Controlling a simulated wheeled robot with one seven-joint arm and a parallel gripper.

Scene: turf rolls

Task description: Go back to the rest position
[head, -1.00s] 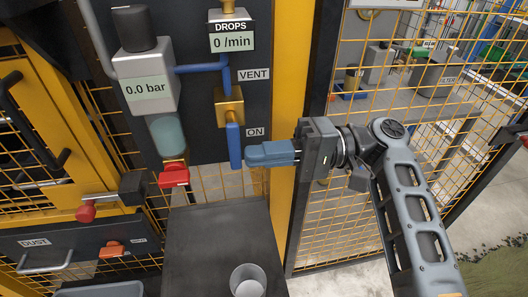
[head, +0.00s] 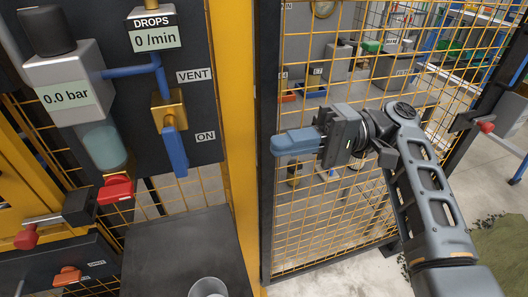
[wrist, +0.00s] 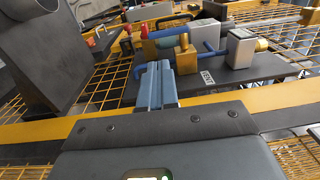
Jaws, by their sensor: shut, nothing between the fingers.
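My gripper (head: 280,143) is shut and empty, its blue fingers together and pointing left in the head view. It hangs in front of the yellow mesh fence, right of the yellow post and apart from the panel. In the wrist view its blue fingers (wrist: 156,84) point towards the dark panel. The panel's blue valve handle (head: 175,150) hangs down beside the ON label, below a brass valve body. My arm reaches in from the lower right of the head view.
The yellow post (head: 228,110) and mesh fence (head: 335,215) stand close to my gripper. The dark panel carries a 0.0 bar gauge (head: 66,97), a 0 /min drops display (head: 155,38) and a red knob (head: 115,189). A dark shelf (head: 185,250) holds a clear cup (head: 208,288). Floor shows at right.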

